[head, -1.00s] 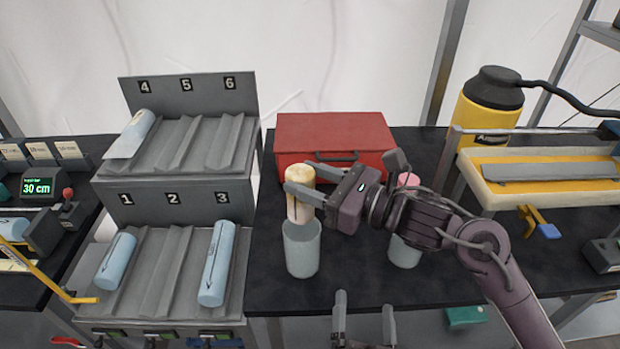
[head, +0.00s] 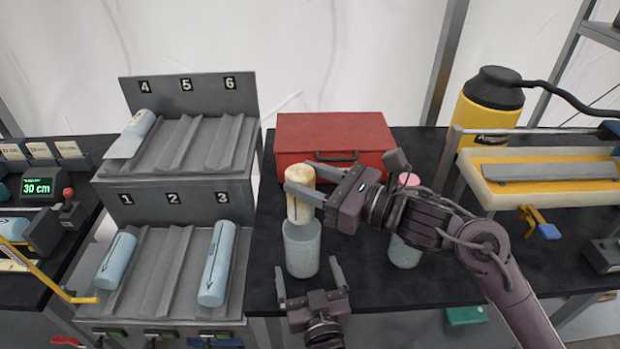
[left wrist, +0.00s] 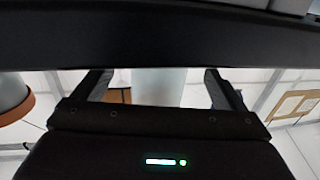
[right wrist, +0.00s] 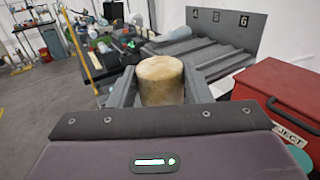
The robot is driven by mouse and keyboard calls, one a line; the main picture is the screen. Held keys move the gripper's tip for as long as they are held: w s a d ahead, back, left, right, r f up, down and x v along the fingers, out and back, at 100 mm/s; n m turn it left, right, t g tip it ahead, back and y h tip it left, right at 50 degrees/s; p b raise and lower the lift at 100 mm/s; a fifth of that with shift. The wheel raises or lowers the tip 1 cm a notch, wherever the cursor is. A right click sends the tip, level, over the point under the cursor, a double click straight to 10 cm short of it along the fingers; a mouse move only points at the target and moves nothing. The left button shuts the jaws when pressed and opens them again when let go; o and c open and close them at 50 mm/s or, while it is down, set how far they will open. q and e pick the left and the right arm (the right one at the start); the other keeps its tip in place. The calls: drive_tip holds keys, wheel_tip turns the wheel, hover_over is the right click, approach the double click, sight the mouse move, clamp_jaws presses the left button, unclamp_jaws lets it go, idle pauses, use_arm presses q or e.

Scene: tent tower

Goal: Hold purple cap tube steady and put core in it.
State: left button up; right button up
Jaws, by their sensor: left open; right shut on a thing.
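The core (head: 299,207) is a tan cylinder with a dark line down its side. My right gripper (head: 312,185) is shut on it and holds it upright above a pale grey-blue tube (head: 302,252). The core's lower end is at the tube's mouth; I cannot tell how far inside. The core's top also fills the middle of the right wrist view (right wrist: 160,80). My left gripper (head: 308,278) is open below and in front of the tube, its fingers spread to either side of it. The left wrist view shows the pale tube (left wrist: 158,86) between the fingers. No purple cap is visible on this tube.
A second tube (head: 405,250) with a pink top (head: 408,180) stands to the right, partly behind my right arm. A red box (head: 335,137) is behind. A grey numbered rack (head: 175,190) with blue cylinders stands left. The black table (head: 375,285) is clear in front.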

use_arm(q)
drive_tip(key=shift+w+a, duration=0.25)
drive_tip(key=shift+w, duration=1)
drive_tip(key=shift+w+a, duration=0.2)
drive_tip(key=shift+w, duration=1)
drive_tip(key=c, duration=1.1)
drive_tip(key=shift+o, duration=0.2)
